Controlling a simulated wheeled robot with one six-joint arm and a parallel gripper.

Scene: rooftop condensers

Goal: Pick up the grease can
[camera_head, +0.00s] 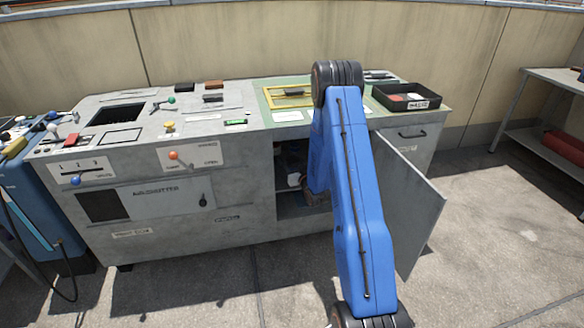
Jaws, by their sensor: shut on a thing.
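My blue arm (352,190) stands in front of the grey bench and bends down from its elbow toward an open cabinet (290,208). A dark brownish part (315,196) shows at the cabinet opening, partly behind the arm; I cannot tell clearly what it is. My gripper is hidden behind the arm. I cannot make out the grease can. A small whitish thing (293,180) sits in the shadowed cabinet, too dim to identify.
The open cabinet door (416,210) juts out right of my arm. The grey bench (240,185) carries levers, a yellow frame (287,103) and a black tray (398,103). A blue unit (40,205) stands at left, a metal table (545,90) at right. Open floor lies in front.

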